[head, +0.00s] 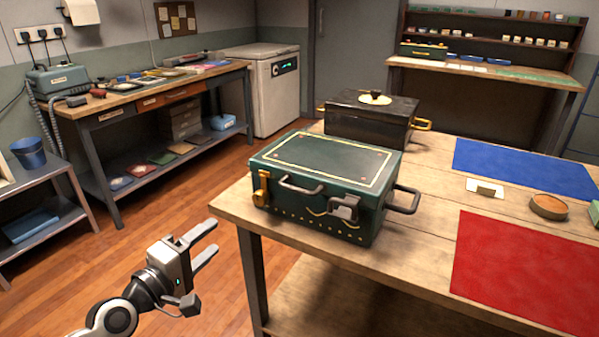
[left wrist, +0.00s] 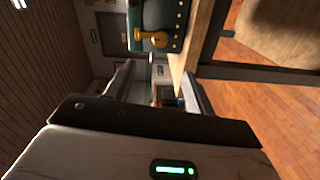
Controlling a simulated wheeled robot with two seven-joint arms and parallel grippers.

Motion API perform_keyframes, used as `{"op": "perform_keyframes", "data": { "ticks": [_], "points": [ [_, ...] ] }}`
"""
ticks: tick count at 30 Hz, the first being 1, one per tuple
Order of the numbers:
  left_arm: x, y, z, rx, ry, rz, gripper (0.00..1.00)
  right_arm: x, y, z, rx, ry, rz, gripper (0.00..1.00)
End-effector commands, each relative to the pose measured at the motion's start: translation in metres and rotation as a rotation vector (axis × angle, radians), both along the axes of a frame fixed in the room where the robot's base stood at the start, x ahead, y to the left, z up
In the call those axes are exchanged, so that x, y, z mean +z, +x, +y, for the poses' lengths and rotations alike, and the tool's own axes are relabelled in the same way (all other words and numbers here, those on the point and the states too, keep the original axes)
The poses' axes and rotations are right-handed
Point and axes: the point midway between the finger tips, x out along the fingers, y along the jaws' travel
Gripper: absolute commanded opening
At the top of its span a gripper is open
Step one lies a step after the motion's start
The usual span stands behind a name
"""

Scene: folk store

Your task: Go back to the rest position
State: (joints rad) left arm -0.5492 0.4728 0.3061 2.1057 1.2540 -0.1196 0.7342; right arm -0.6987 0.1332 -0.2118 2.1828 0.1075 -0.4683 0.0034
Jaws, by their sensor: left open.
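My left gripper (head: 205,245) is open and empty in the head view. It hangs over the wooden floor, left of the near corner of the wooden table (head: 235,207) and apart from it. In the left wrist view, its two fingers (left wrist: 158,85) are spread with nothing between them. The green box (head: 328,185) with brass trim and dark handles stands shut on the table, to the right of my gripper. Part of it shows at the top of the left wrist view (left wrist: 160,15). My right gripper is in neither view.
A black box (head: 368,120) stands behind the green one. A blue mat (head: 525,168), a red mat (head: 530,265), a white card (head: 486,188) and a round brown dish (head: 548,206) lie on the table. A workbench (head: 100,115) stands at the left. Floor (head: 165,200) between is clear.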

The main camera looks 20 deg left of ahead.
Motion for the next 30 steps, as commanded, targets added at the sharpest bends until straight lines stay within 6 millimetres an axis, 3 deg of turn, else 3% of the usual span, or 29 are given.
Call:
{"op": "perform_keyframes", "data": {
  "ticks": [4,7,11,15,18,21,25,30],
  "points": [
    [-0.003,-0.001,-0.003,-0.004,0.013,0.007,0.54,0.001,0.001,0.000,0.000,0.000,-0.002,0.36],
    [-0.020,-0.007,-0.022,-0.038,0.113,0.048,0.54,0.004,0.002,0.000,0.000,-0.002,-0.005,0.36],
    [-0.064,-0.028,-0.077,-0.160,0.414,0.147,0.54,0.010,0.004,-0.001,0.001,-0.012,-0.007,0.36],
    [-0.107,-0.061,-0.146,-0.348,0.807,0.219,0.54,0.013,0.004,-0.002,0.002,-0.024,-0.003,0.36],
    [-0.124,-0.081,-0.183,-0.465,1.045,0.232,0.54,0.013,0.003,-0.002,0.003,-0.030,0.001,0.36],
    [-0.133,-0.096,-0.207,-0.546,1.213,0.228,0.54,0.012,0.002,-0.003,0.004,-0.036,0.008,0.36],
    [-0.137,-0.103,-0.220,-0.594,1.323,0.221,0.54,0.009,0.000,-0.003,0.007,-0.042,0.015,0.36],
    [-0.138,-0.104,-0.221,-0.600,1.341,0.220,0.54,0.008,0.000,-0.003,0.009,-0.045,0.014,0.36]
  ]
}}
